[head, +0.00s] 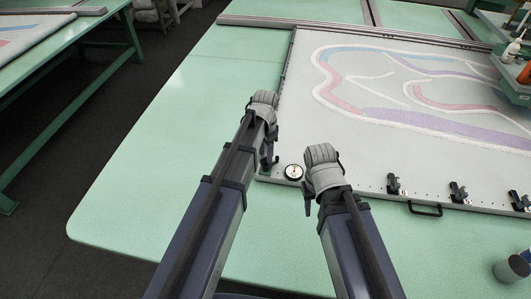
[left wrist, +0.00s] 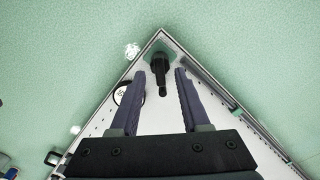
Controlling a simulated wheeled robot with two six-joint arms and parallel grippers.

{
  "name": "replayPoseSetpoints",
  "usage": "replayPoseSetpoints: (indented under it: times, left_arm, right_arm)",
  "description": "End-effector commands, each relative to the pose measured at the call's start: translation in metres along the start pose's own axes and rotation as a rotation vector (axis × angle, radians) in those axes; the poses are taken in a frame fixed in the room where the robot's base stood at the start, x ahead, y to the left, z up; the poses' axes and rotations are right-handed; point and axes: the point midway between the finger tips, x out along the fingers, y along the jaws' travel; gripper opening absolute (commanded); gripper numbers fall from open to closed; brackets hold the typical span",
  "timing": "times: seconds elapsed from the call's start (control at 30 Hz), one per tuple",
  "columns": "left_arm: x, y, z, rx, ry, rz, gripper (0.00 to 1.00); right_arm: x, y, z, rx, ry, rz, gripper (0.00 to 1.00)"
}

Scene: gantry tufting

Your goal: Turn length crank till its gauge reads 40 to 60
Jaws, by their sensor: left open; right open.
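The length crank (left wrist: 160,72) is a dark upright post with a knobbed handle at the corner of the white frame. In the left wrist view it stands between the fingers of my left gripper (left wrist: 158,76), which is open around it and appears not to grip it. In the head view my left gripper (head: 268,160) points down at that corner and mostly hides the crank. The round white gauge (head: 293,172) with a dark rim lies just right of the crank; its reading is too small to tell. My right gripper (head: 309,206) is open and empty, just right of the gauge.
The tufting frame (head: 340,193) with a patterned cloth covers the right of the green table (head: 150,190). Black clamps (head: 393,184) and a handle (head: 425,209) line its front edge. A grey cup (head: 512,268) stands at front right. The table's left is clear.

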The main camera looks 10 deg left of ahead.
Motion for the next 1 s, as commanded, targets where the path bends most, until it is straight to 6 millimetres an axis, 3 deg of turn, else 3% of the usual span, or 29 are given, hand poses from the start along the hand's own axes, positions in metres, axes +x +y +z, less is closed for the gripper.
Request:
replayPoseSetpoints:
  times: [0.03, 0.4, 1.0]
  left_arm:
    - [-0.013, 0.000, 0.000, 0.000, 0.000, 0.000, 0.46]
    - [-0.057, 0.000, 0.000, 0.000, 0.000, 0.000, 0.46]
    - [-0.059, 0.000, 0.000, 0.000, 0.000, 0.000, 0.46]
  right_arm:
    - [-0.013, 0.001, 0.001, 0.000, 0.000, 0.000, 0.46]
    - [-0.057, 0.005, 0.003, -0.001, 0.000, 0.000, 0.46]
    - [-0.059, 0.006, 0.004, -0.001, 0.000, 0.000, 0.46]
